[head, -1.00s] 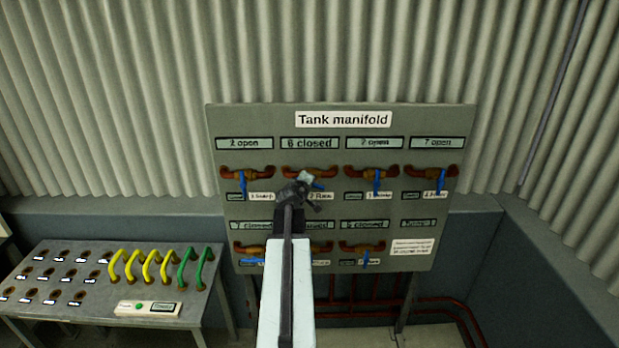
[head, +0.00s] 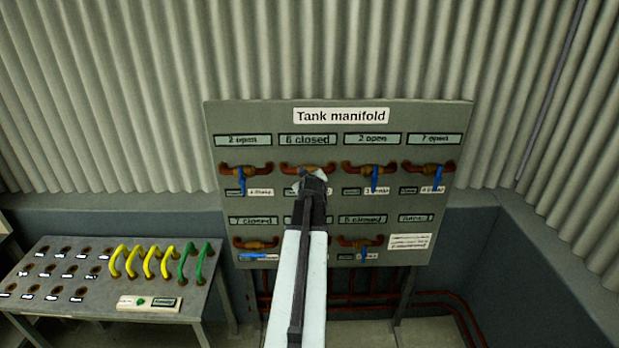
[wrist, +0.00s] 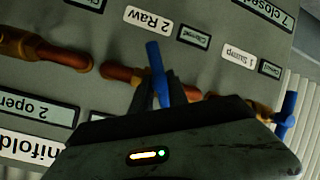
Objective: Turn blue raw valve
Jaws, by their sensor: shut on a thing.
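The blue handle (wrist: 154,62) of the raw valve sits between my gripper's fingers (wrist: 160,92) in the wrist view, its free end pointing at the "2 Raw" label (wrist: 148,19). The handle stands roughly across its rust-brown pipe (wrist: 122,74). In the head view my gripper (head: 311,182) is at the upper row's second valve and hides its handle. Above it, the display (head: 308,140) reads "6 closed". My gripper is shut on the handle.
The grey Tank manifold panel (head: 232,112) carries several other blue-handled valves. A neighbouring handle (head: 376,179) hangs down to the right, another (head: 242,180) to the left. A metal table (head: 118,278) with yellow and green hoses stands at lower left.

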